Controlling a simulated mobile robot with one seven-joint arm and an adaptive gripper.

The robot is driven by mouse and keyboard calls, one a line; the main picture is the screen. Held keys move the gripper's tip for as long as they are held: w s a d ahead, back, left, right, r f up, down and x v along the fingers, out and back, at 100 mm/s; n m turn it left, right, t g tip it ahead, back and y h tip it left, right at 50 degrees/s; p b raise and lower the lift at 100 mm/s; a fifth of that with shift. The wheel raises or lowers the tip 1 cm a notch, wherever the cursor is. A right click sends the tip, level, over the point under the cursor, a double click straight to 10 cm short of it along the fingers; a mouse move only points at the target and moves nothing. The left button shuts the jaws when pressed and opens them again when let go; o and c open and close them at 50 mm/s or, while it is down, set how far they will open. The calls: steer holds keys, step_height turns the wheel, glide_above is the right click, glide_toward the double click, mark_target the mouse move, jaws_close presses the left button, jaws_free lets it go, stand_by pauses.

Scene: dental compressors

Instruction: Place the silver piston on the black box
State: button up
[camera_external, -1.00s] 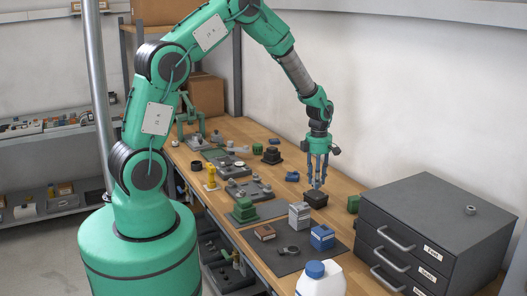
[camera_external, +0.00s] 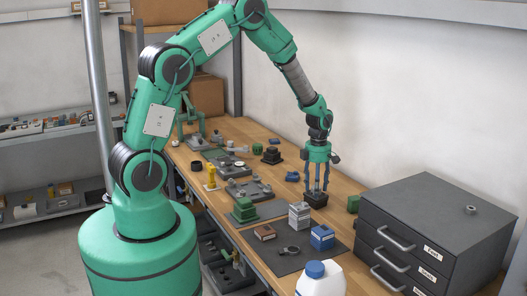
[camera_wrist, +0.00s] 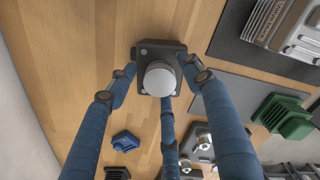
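The black box (camera_external: 319,202) stands on the wooden table below my gripper (camera_external: 317,188) in the external view. In the wrist view the black box (camera_wrist: 148,52) is square with bolts at its corners. The round silver piston (camera_wrist: 160,79) shows over the box's near part in that view, and it looks to rest on top. My gripper's three blue fingers (camera_wrist: 160,85) are spread around the piston and box, with visible gaps to the piston. The gripper is open. The fingers hide the piston in the external view.
A grey drawer cabinet (camera_external: 443,215) stands at the right. A dark mat (camera_external: 285,265) holds a grey-white block (camera_external: 299,215), a blue box (camera_external: 322,237) and a brown box (camera_external: 265,232). A white bottle (camera_external: 320,280) is at the front. A green block (camera_external: 353,203) stands right of the black box.

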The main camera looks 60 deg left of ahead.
steer(key=shift+r, duration=0.15)
step_height(320, 180, up, 12)
steer(key=shift+p, duration=0.4)
stand_by(0.3)
steer(key=shift+s+r, duration=0.1)
steer(key=shift+r, duration=0.05)
stand_by(0.6)
